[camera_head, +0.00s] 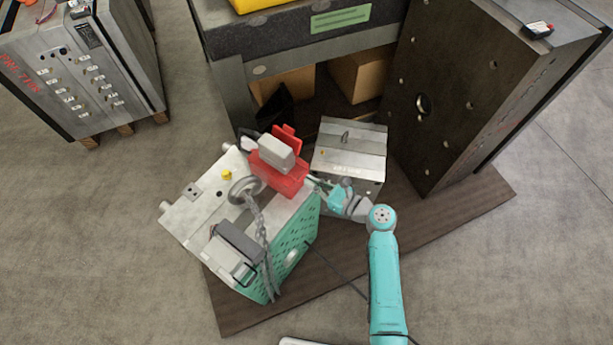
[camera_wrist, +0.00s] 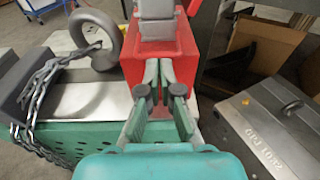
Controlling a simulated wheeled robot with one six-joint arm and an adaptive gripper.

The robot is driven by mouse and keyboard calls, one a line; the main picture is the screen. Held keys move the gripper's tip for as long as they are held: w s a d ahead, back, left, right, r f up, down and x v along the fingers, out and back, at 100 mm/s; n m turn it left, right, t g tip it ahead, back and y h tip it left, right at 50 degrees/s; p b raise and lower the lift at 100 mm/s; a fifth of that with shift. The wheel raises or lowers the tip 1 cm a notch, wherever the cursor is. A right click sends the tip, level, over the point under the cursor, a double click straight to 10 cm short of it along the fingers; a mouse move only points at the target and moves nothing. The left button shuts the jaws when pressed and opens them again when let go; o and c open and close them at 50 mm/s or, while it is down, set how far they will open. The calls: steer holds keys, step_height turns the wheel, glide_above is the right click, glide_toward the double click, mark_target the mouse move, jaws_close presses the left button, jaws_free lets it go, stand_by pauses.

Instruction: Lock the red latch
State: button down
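The red latch (camera_head: 280,175) is a red block with a grey piece on top. It sits on the upper right edge of a grey and green mould base (camera_head: 212,190). In the wrist view the latch (camera_wrist: 185,55) is straight ahead, with its grey piece (camera_wrist: 156,20) rising above the fingertips. My gripper (camera_head: 318,183) is at the right side of the latch. In the wrist view my gripper (camera_wrist: 158,70) has its fingertips together in front of the red face, with nothing seen between them. I cannot tell whether they touch it.
A ring (camera_head: 246,190) with a chain (camera_head: 262,230) is on the mould base. A smaller grey block (camera_head: 348,150) stands close on the right, and a tall dark mould plate (camera_head: 440,100) stands behind it. A bench (camera_head: 300,45) is at the back. Floor is open at left.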

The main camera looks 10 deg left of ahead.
steer(key=shift+w+a+r, duration=0.2)
steer(key=shift+a+r, duration=0.15)
steer(key=shift+r, duration=0.55)
steer(key=shift+s, duration=0.1)
steer(key=shift+f, duration=0.1)
stand_by(0.3)
steer(key=shift+a+r, duration=0.2)
steer(key=shift+r, duration=0.45)
stand_by(0.4)
steer(key=shift+a+r, duration=0.1)
steer(key=shift+r, duration=0.4)
steer(key=shift+w+a+r, duration=0.1)
steer(key=shift+w+r, duration=0.1)
steer(key=shift+r, duration=0.05)
stand_by(0.3)
